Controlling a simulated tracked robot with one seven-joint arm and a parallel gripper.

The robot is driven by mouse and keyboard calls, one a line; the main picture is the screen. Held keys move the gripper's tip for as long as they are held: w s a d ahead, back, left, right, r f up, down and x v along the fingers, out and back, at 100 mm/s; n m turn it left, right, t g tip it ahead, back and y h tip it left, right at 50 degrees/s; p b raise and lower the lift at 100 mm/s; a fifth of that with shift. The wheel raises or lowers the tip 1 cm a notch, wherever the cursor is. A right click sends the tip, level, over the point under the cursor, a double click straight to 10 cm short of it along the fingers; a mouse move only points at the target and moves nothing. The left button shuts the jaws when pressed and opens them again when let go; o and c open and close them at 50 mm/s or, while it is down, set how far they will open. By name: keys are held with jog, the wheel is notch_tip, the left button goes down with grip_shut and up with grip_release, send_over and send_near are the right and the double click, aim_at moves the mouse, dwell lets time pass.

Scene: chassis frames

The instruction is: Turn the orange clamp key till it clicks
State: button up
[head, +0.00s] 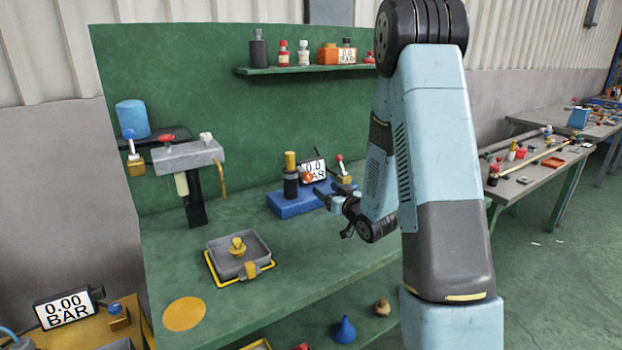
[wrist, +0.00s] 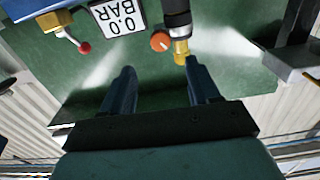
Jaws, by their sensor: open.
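The orange clamp key (wrist: 160,41) shows in the wrist view as a small round knob beside a dark cylinder (wrist: 176,14) with a yellow end. In the head view the orange key (head: 308,177) sits low on the blue-based device (head: 287,207), right of the cylinder and in front of the gauge reading 0.0 BAR (head: 314,168). My gripper (head: 327,192) is open and empty, just right of the key in the head view. In the wrist view the fingertips (wrist: 158,66) are apart, with the key beyond the gap between them, not touching.
A lever with a red ball (wrist: 85,47) stands beside the gauge (wrist: 119,17). A grey tray (head: 239,256) with a yellow fitting lies left on the green bench. A grey block on a post (head: 187,156) stands at the left. A shelf (head: 310,69) with bottles hangs behind.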

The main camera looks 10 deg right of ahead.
aim_at(310, 178)
jog(key=x, duration=1.1)
jog(key=shift+w, duration=0.15)
jog(key=c, duration=1)
jog(key=shift+f+n, duration=0.1)
jog(key=shift+n, duration=0.8)
jog(key=shift+c, duration=0.2)
jog(key=o, duration=1)
jog(key=shift+o, duration=0.2)
jog(key=v, duration=1.3)
jog(key=shift+s, duration=0.4)
